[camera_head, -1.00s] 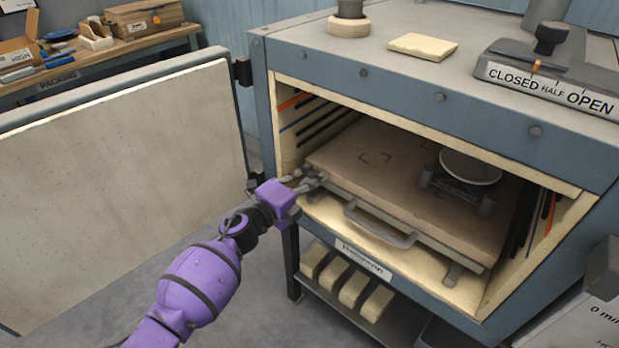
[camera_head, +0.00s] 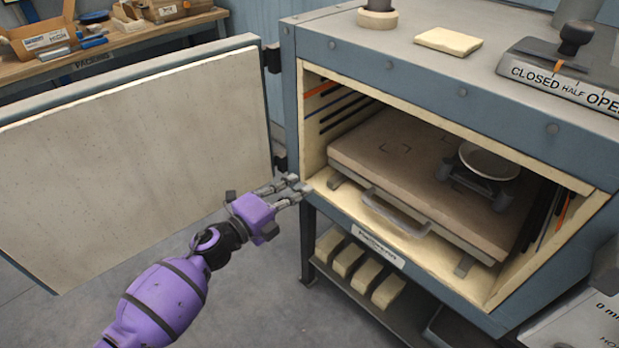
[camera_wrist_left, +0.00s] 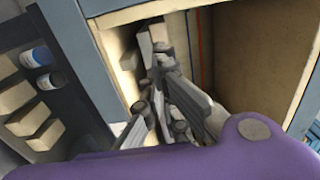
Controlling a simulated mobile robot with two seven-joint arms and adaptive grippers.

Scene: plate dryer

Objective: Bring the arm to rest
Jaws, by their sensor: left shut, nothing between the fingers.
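My left arm (camera_head: 165,300) is purple and reaches in from the lower left in the head view. Its gripper (camera_head: 296,187) is shut and empty, just outside the front left edge of the dryer's opening. In the left wrist view the gripper fingers (camera_wrist_left: 170,95) are together in front of the opening. The dryer (camera_head: 400,65) is a blue-grey cabinet with a cream lining. Inside it a tan shelf (camera_head: 375,150) with a front handle (camera_head: 395,213) bears a white plate (camera_head: 490,162) on a grey stand. My right gripper is not in view.
The dryer door (camera_head: 130,160) stands wide open at the left, close beside my arm. Cream blocks (camera_head: 350,260) lie on a rack under the dryer. A packing bench (camera_head: 110,50) is at the back left. The floor (camera_head: 250,300) below my gripper is clear.

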